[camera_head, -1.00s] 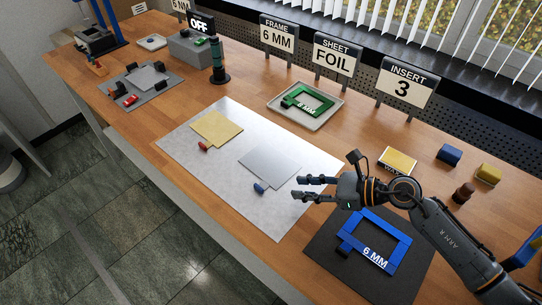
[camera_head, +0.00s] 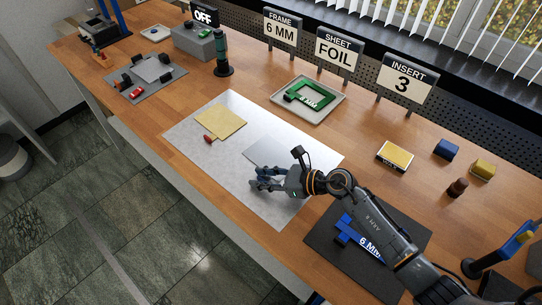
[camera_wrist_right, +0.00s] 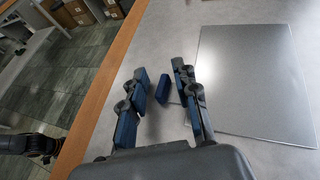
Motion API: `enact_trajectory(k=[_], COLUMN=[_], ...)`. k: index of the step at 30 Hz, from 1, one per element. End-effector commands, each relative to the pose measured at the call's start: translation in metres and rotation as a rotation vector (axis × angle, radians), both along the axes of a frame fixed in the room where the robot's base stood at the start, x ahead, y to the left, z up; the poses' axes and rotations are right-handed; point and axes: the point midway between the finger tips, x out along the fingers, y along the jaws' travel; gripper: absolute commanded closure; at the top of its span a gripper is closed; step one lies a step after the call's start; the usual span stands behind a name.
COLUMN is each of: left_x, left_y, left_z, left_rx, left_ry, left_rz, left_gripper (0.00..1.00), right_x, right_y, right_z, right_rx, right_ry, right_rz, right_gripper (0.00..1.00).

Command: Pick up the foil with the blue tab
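The foil (camera_head: 272,152) is a flat silver sheet on the pale work mat (camera_head: 235,105). Its near part is covered by my right gripper (camera_head: 256,179) in the head view. In the right wrist view the foil (camera_wrist_right: 258,80) lies to the right of the fingers. The blue tab (camera_wrist_right: 163,88) shows between the two fingertips of my right gripper (camera_wrist_right: 160,78), with a gap on both sides. The fingers are open, and the tab is hidden by them in the head view. My left gripper is not in view.
A gold sheet (camera_head: 222,121) with a red tab (camera_head: 207,139) lies left of the foil. A blue frame (camera_head: 352,232) lies on a black mat (camera_head: 322,248) under my right arm. A green frame (camera_head: 309,95) sits in a tray. Signs stand along the back; floor lies beyond the near edge.

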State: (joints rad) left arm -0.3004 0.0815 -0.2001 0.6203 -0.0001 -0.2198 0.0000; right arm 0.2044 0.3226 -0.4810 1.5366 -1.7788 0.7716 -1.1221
Motion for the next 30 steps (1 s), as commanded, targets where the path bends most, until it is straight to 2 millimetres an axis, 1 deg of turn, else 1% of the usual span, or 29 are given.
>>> enact_trajectory(k=[6,7,8,9,11,24,28,30], left_x=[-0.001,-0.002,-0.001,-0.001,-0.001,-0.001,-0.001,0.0], left_y=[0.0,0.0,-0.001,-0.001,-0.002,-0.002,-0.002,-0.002], left_z=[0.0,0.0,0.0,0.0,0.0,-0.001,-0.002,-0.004], left_rx=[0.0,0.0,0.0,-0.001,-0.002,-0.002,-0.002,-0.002], left_ry=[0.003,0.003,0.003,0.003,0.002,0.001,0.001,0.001], left_rz=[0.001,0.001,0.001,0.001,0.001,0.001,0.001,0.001], left_gripper=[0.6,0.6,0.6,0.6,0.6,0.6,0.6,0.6], right_x=[0.001,0.001,0.001,0.001,0.0,0.001,0.001,0.001], right_y=[0.0,0.0,0.0,0.0,0.0,0.0,0.0,0.0], right_z=[-0.001,-0.001,-0.001,-0.001,-0.001,0.0,0.006,0.012], right_rx=[-0.001,-0.001,-0.001,-0.001,-0.001,-0.001,-0.002,-0.003], right_ry=[-0.001,-0.001,-0.001,-0.001,-0.001,-0.002,-0.005,-0.005], right_rz=[-0.001,-0.001,-0.001,-0.001,-0.001,0.0,0.001,0.001], right_gripper=[0.7,0.74,0.8,0.88,1.0,1.0,1.0,1.0])
